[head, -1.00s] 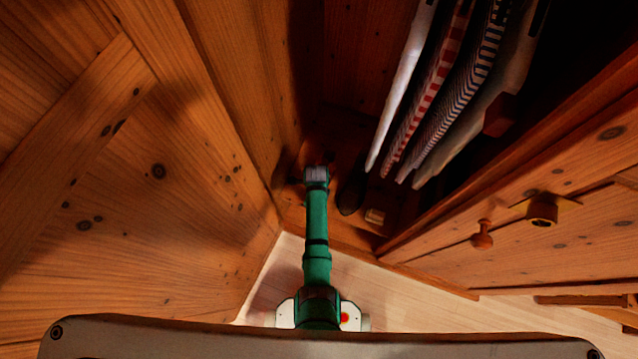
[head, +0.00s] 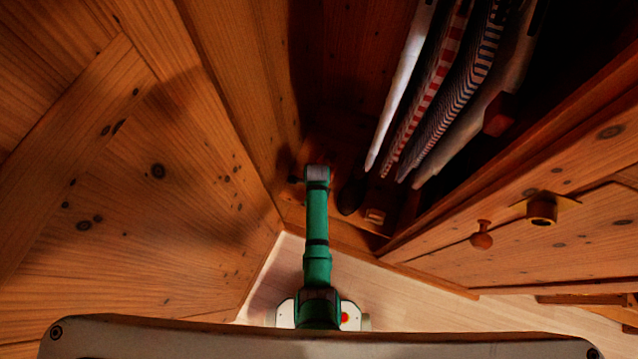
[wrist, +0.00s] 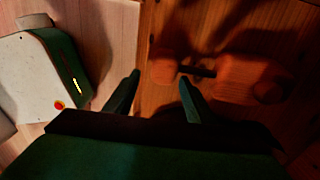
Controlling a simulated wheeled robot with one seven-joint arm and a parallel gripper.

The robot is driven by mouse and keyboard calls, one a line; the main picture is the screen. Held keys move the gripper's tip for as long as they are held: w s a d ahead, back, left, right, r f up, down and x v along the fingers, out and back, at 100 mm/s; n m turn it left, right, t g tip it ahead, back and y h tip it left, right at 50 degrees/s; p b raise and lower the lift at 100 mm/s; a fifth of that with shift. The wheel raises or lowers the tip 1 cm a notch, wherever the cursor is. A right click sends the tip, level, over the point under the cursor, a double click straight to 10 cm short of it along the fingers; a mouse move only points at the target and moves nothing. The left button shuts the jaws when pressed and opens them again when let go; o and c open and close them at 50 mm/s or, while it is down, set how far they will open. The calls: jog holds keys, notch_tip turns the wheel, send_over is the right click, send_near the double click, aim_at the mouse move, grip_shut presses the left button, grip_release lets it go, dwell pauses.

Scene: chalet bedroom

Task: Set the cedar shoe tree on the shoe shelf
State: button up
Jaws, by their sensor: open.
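A reddish wooden piece, apparently the cedar shoe tree (wrist: 240,76), lies in shadow in the wrist view, with a dark rod between its two wooden parts. In the head view my gripper (head: 317,175) is low at the wardrobe's left inner corner, and the shoe tree is not clear there. I cannot pick out the shoe shelf for sure.
A dark shoe-like thing (head: 350,195) and a small wooden block (head: 375,216) are right of my gripper. Striped clothes (head: 430,95) hang above them. A wooden panel (head: 150,210) is close on the left, a drawer front with a knob (head: 482,236) on the right.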

notch_tip(320, 180, up, 10)
jog(key=r, duration=0.1)
jog(key=s+d+r+n+t, duration=0.25)
jog(key=s+n+t, duration=0.55)
jog(key=s+n, duration=0.5)
jog(key=s+r+n+t, duration=0.2)
jog(key=s+r+n, duration=0.1)
jog(key=r, duration=0.6)
jog(key=s+r+n+t, duration=0.2)
jog(key=s+r, duration=0.3)
jog(key=r, duration=0.4)
jog(key=s+r+n+t, duration=0.3)
jog(key=s+r, duration=0.2)
jog(key=r, duration=0.4)
jog(key=shift+r+n, duration=0.25)
jog(key=shift+n, duration=0.05)
jog(key=shift+s+a, duration=0.1)
jog(key=shift+w+a, duration=0.1)
jog(key=shift+w, duration=0.1)
